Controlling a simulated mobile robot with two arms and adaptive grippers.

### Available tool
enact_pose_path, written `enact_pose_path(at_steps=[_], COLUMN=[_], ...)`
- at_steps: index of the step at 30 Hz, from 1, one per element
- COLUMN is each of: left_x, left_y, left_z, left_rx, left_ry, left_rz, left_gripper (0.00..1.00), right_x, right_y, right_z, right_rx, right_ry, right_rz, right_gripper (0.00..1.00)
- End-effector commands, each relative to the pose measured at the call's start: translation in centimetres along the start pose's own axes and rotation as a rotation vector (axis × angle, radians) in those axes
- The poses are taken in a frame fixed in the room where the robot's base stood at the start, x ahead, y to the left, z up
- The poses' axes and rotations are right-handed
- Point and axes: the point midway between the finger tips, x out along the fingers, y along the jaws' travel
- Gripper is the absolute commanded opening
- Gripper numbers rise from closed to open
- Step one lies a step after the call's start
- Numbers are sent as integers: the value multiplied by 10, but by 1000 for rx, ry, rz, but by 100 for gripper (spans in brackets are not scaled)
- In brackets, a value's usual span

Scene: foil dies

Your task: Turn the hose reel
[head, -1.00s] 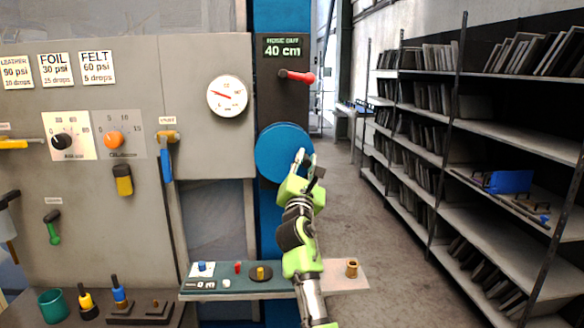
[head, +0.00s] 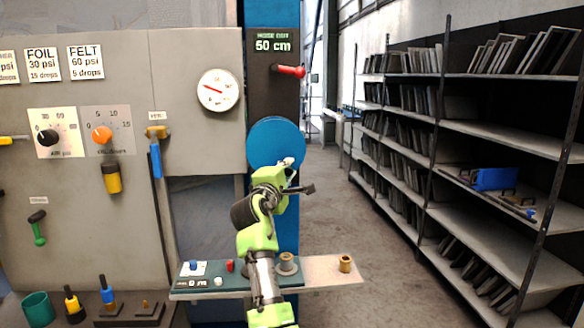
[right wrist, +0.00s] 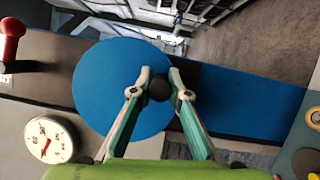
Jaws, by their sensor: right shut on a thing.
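The hose reel (head: 272,138) is a blue disc on the blue column, below a display (head: 273,45) that reads 50 cm. In the right wrist view the reel (right wrist: 105,85) fills the middle left, with a dark round knob (right wrist: 159,88) near its rim. My right gripper (head: 288,172) is at the lower right part of the reel. In the right wrist view my right gripper (right wrist: 160,80) is shut on the knob, one finger on each side. My arm hides the reel's lower edge in the head view. My left gripper is not in view.
A red-knobbed lever (head: 290,71) sticks out above the reel. A round gauge (head: 218,90) is on the grey panel at left. A shelf (head: 320,272) with small fittings lies below the reel. Racks (head: 490,130) stand at right, with free floor between.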

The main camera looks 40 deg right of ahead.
Motion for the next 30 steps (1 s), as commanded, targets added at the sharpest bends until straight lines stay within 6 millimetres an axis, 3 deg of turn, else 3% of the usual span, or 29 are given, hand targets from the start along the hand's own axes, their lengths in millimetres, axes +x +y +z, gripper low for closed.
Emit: enact_pose_path(at_steps=[15,30], left_x=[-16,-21], left_y=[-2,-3], left_z=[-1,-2], left_rx=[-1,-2], left_ry=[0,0], left_rz=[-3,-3], left_gripper=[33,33], right_x=[-9,-11], right_y=[-5,-7], right_z=[-21,-27], right_rx=[375,489], right_ry=[1,0], right_rz=[-160,-208], right_gripper=[0,0])
